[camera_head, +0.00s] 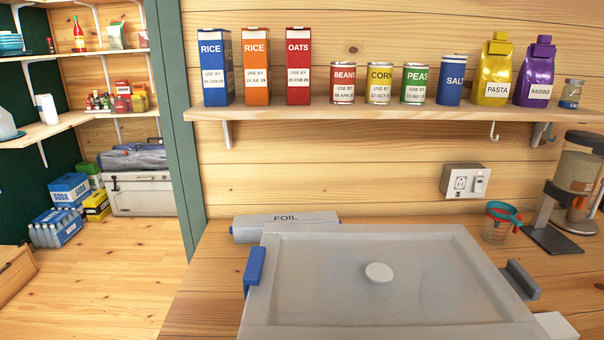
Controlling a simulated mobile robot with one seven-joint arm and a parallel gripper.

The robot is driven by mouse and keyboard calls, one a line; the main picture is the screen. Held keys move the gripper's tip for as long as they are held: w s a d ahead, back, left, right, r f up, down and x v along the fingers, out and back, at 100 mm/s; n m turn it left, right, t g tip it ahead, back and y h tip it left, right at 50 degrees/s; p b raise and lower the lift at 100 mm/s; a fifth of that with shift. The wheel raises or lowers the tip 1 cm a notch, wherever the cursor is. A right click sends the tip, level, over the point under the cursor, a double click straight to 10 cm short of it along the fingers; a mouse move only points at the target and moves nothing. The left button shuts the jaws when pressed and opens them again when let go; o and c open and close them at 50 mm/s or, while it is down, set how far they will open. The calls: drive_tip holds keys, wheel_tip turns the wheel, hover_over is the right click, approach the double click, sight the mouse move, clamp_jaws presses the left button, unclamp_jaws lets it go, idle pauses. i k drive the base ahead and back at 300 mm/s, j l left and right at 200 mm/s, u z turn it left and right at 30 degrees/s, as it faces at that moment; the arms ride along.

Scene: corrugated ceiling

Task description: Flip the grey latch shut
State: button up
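A large grey container (345,237) with a flat lid and a round pale knob (379,273) stands on the wooden counter. The grey latch (522,279) is at the lid's right edge. It appears to stick out from the side rather than lie over the lid, though its exact angle is hard to tell. A blue latch (253,271) stands at the lid's left edge. My gripper is not in view.
A foil box (286,220) lies behind the container. A measuring cup (497,222) and a dispenser on a dark stand (552,239) are at the back right. A pale block (556,326) shows at the bottom right. A shelf (380,112) of groceries hangs above.

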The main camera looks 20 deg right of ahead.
sight(526, 287)
drive_tip(key=k+l, duration=0.1)
drive_tip(key=l, duration=1.3)
drive_tip(key=k+l, duration=0.15)
drive_tip(key=l, duration=0.55)
drive_tip(key=k+l, duration=0.1)
drive_tip(key=l, duration=0.6)
drive_tip(key=k+l+z, duration=0.4)
drive_tip(key=j, duration=0.1)
